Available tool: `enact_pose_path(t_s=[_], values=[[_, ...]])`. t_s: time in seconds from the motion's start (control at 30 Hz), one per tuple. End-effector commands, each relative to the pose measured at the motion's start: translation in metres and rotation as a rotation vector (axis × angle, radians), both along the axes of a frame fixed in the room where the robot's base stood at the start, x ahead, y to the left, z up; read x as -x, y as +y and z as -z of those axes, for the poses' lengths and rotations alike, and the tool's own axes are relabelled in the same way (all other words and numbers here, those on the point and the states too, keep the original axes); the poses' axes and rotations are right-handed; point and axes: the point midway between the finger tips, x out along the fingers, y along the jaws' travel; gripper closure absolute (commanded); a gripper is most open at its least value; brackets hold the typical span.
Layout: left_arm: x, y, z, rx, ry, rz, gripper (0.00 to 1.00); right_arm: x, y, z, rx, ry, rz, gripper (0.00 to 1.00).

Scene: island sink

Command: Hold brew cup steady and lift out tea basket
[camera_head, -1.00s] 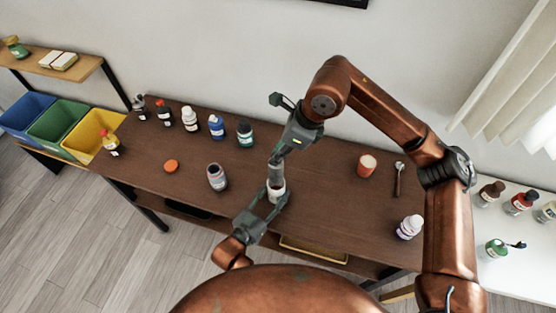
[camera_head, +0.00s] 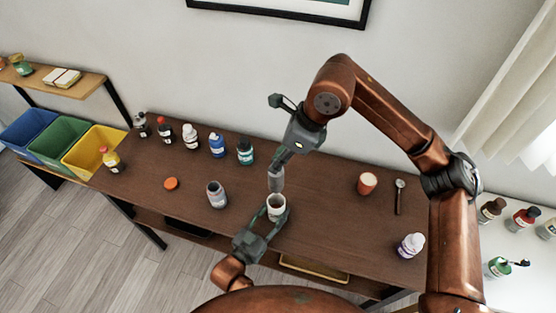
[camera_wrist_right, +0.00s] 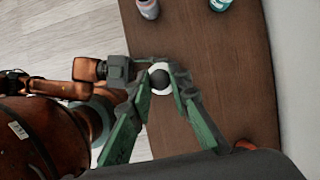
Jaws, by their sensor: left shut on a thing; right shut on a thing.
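The white brew cup (camera_head: 277,213) stands near the front edge of the brown table. My left gripper (camera_head: 272,217) is shut on the cup from the front. The grey tea basket (camera_head: 276,181) is upright just above the cup's mouth, and the cup's rim shows below it. My right gripper (camera_head: 280,162) points down from above and is shut on the basket's top. In the right wrist view, a dark round top, likely the basket (camera_wrist_right: 160,82), lies between my right gripper's green fingers (camera_wrist_right: 161,92), with the white cup rim (camera_wrist_right: 153,71) around it.
Several bottles line the back edge, including a blue one (camera_head: 217,145).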

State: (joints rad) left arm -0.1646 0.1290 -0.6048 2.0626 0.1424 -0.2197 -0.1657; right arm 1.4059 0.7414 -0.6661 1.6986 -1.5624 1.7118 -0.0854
Motion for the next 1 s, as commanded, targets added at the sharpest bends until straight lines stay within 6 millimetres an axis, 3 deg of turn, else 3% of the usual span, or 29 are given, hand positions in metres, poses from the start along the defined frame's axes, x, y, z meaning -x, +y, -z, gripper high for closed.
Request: enact_pose_path(t_s=[0.17, 0.2, 0.47, 0.77, 1.0], values=[[0.0, 0.0, 0.0, 0.0, 0.0, 0.0, 0.87, 0.0, 0.0, 0.0, 0.0, 0.0, 0.0, 1.0], [0.0, 0.0, 0.0, 0.0, 0.0, 0.0, 0.57, 0.0, 0.0, 0.0, 0.0, 0.0, 0.0, 1.0], [0.0, 0.0, 0.0, 0.0, 0.0, 0.0, 0.4, 0.0, 0.0, 0.0, 0.0, 0.0, 0.0, 1.0], [0.002, 0.001, 0.0, -0.001, 0.001, 0.0, 0.4, 0.0, 0.0, 0.0, 0.0, 0.0, 0.0, 1.0], [0.029, 0.019, 0.002, -0.002, 0.003, 0.0, 0.4, 0.0, 0.0, 0.0, 0.0, 0.0, 0.0, 1.0]])
